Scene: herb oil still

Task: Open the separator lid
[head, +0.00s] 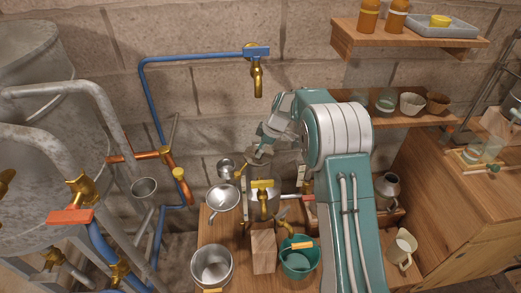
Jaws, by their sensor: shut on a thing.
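The separator (251,199) is a grey metal vessel with brass taps, standing at the middle of the wooden bench. Its lid (258,156) appears as a small dark metal piece at the vessel's top. My gripper (262,149) comes down from the right and is shut on the lid, as far as this small view shows. My fingertips partly hide the grip. I cannot tell whether the lid is raised off the rim or how far it is tilted.
A metal funnel (223,201), a steel pot (211,267) and a green bucket (299,263) crowd the bench around a wooden block (263,250). A blue pipe with a brass tap (257,79) hangs above. Shelves (410,118) are at right.

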